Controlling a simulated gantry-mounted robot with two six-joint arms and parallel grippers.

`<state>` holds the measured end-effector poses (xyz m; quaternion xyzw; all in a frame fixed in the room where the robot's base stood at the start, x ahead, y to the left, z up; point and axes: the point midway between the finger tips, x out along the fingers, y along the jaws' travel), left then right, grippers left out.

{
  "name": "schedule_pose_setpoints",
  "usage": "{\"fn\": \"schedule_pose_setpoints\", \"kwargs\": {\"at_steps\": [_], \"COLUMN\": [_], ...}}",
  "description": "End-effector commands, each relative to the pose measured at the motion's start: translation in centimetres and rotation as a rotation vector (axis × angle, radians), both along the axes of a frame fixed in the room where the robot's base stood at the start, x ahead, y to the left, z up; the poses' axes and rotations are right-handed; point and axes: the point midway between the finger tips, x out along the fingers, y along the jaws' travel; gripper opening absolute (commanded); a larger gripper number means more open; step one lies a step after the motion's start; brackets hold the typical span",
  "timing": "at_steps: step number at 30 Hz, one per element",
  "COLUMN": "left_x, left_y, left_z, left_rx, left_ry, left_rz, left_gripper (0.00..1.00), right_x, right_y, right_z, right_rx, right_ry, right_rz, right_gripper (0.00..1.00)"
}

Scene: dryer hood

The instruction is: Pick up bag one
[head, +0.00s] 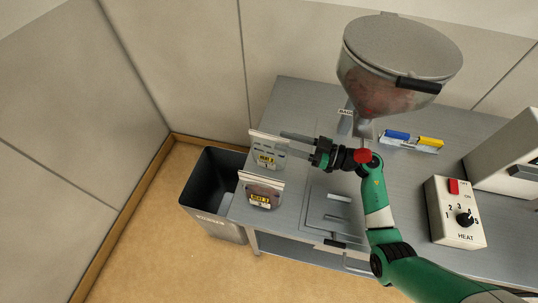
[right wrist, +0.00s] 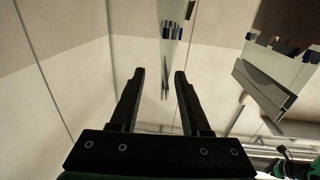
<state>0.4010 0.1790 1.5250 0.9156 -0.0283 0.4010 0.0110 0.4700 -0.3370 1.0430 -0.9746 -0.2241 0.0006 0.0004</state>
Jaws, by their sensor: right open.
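Two clear bags with pale top strips and yellow labels stand at the left end of the metal bench. The back bag (head: 268,157) has a label that seems to end in 2. The front bag (head: 262,196) holds something dark reddish; its label seems to end in 1, but is small. My right gripper (head: 286,142) is open, pointing left, with its fingers at the back bag's right side. In the right wrist view its fingers (right wrist: 159,74) are apart, with a thin upright thing seen edge-on beyond them. Whether they touch the bag cannot be told. My left gripper is out of view.
A dark bin (head: 212,185) stands left of the bench (head: 290,225). A lidded hopper (head: 395,60) stands at the back, with blue and yellow items (head: 412,139) beside it. A HEAT control box (head: 455,212) is at right. A flat metal panel (head: 328,212) lies right of the front bag.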

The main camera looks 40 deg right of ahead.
Motion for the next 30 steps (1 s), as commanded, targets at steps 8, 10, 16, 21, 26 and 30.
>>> {"fn": "schedule_pose_setpoints", "kwargs": {"at_steps": [8,10,16,21,26,30], "left_x": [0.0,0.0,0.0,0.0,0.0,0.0], "left_y": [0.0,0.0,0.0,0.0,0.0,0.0], "left_z": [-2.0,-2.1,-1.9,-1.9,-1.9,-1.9], "left_rx": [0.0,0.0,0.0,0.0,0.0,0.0], "left_ry": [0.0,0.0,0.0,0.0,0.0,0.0], "left_rz": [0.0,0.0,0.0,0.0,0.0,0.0], "left_gripper": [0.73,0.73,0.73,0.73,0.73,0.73], "right_x": [3.6,4.1,4.2,4.2,4.2,4.2], "right_y": [2.5,2.7,2.8,2.8,2.7,2.7], "right_z": [0.1,0.2,0.3,0.3,0.3,0.3], "right_rx": [-0.002,0.0,0.0,0.0,0.0,0.0], "right_ry": [-0.002,-0.001,-0.001,-0.001,-0.001,-0.001], "right_rz": [0.004,0.003,0.001,0.001,0.001,0.001], "right_gripper": [0.47,0.47,0.47,0.2,0.0,0.0]}}
